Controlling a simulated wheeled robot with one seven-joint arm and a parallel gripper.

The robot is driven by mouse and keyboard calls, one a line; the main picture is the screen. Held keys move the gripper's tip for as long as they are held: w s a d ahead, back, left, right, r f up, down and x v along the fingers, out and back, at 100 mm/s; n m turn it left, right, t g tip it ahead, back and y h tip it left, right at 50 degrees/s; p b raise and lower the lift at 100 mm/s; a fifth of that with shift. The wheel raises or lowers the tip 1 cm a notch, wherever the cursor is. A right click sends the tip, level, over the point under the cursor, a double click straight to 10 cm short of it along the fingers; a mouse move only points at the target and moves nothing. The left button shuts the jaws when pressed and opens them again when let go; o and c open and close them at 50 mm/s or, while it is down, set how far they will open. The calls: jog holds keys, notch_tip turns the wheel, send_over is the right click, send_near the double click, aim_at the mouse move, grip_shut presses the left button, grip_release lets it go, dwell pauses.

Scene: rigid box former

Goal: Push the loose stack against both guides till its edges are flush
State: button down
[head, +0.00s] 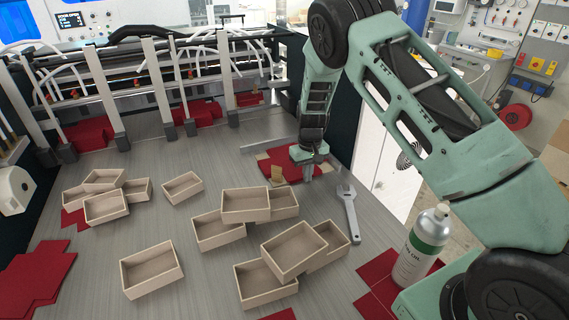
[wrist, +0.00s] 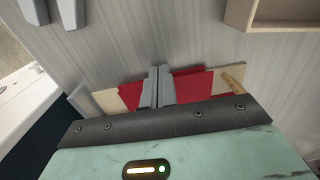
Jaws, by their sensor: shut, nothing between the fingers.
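The loose stack of red sheets (head: 283,174), with tan board pieces among and around it, lies on the grey table at the foot of my arm. Its edges look uneven. My gripper (head: 308,174) is shut and empty, pointing down at the right side of the stack. In the wrist view the closed fingers (wrist: 158,78) stand in front of the red sheets (wrist: 190,86), hiding their middle; contact cannot be told. A low metal strip (head: 262,146) behind the stack looks like one guide. A grey bar end (wrist: 84,100) shows beside the stack; the second guide is unclear.
A wrench (head: 348,212) lies close in front of the stack on the right. Several open tan boxes (head: 245,204) crowd the table's middle and left. A spray can (head: 423,245) stands front right. Machine posts (head: 158,88) line the back.

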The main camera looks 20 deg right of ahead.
jog(key=shift+w, duration=1.3)
notch_tip(320, 180, up, 9)
jog(key=s+p, duration=0.1)
jog(key=p, duration=0.3)
jog(key=shift+p, duration=0.4)
jog(key=shift+s+a, duration=0.1)
dwell(0.5)
